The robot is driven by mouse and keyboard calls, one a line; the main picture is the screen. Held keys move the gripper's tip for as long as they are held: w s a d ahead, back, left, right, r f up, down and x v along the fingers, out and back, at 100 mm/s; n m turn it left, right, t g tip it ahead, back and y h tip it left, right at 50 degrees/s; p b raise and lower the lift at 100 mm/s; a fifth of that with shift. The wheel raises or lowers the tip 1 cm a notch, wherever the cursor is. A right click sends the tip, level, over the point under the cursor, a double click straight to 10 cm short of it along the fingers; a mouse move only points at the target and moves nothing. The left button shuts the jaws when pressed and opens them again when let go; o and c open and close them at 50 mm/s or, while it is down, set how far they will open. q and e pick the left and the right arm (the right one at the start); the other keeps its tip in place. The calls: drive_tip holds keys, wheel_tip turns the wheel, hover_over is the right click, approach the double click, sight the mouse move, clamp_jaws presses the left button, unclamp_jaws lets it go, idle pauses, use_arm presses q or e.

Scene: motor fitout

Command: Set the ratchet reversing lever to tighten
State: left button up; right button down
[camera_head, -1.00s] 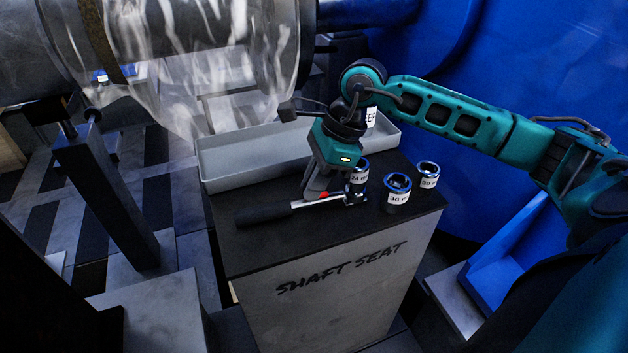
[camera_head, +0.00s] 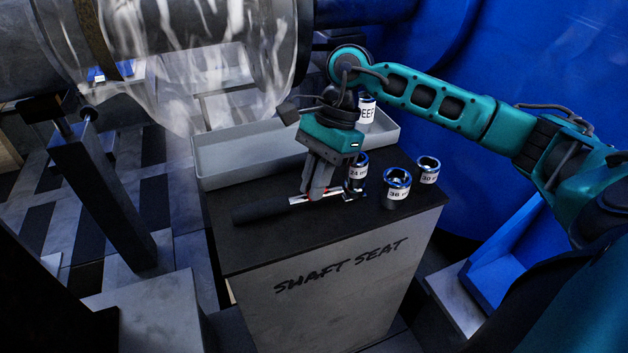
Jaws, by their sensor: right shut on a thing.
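The ratchet (camera_head: 262,210) lies on the black top of the shaft seat stand. Its black handle points left and its silver shaft and head point right. My right gripper (camera_head: 316,196) points down at the ratchet near its head and is shut on the small red reversing lever. The fingers hide most of the lever, so I cannot tell which way it is set. My left gripper is not in view.
Sockets marked 24 (camera_head: 358,170), 36 (camera_head: 396,189) and 30 (camera_head: 428,172) stand right of the ratchet head. A grey tray (camera_head: 222,178) lies behind, with a labelled cylinder (camera_head: 367,112) at its right end. The stand's front left top (camera_head: 245,245) is clear.

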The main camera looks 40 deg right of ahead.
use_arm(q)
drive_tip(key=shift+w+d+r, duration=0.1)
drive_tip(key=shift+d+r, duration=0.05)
use_arm(e)
drive_tip(key=shift+n, duration=0.3)
drive_tip(key=c, duration=1.2)
unclamp_jaws()
drive_tip(key=shift+r, duration=0.1)
use_arm(q)
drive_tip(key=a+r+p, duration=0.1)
drive_tip(key=p, duration=0.2)
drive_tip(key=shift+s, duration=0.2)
use_arm(e)
drive_tip(key=v, duration=1.2)
drive_tip(key=shift+r, duration=0.4)
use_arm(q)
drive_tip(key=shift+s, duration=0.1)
